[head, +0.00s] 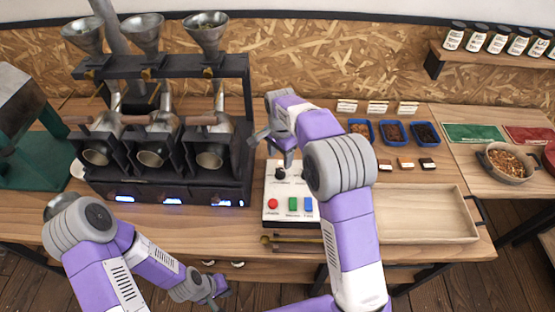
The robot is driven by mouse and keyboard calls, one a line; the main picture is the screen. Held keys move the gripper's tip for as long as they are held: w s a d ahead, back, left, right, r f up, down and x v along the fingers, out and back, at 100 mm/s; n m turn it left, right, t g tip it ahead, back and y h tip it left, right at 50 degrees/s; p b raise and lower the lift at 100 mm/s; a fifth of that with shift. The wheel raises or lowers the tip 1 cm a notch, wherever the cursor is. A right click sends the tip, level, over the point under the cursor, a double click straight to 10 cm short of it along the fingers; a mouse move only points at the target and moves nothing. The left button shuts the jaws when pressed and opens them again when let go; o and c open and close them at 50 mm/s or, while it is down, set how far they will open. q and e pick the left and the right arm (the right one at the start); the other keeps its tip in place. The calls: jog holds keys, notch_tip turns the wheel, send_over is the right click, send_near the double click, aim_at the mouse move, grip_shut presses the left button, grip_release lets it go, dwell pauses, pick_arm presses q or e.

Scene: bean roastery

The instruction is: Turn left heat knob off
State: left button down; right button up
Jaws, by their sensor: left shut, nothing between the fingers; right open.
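A white control box (286,218) stands on the table, right of the roaster. A black knob (280,174) shows at its upper left; its label and pointer are too small to read. The upper right of the box is partly hidden by my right arm. Red (272,203), green (293,203) and blue (308,204) buttons sit along its front. My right gripper (273,149) is open and empty above the back of the box, apart from the knob. My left gripper (213,293) is shut and empty, low at the table's front edge, away from the box.
The dark roaster (180,190) with several drums stands left of the box. A gold-ended scoop (285,239) lies in front of it. An empty wooden tray (425,214) is at right, with blue bean trays (395,145) behind. A pan (508,165) stands further right.

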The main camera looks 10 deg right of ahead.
aim_at(280, 170)
notch_tip(280, 170, down, 6)
jog(key=shift+s+f+b, duration=0.15)
jog(key=shift+f+b, duration=0.05)
jog(key=shift+b, duration=0.45)
jog(key=c, duration=1)
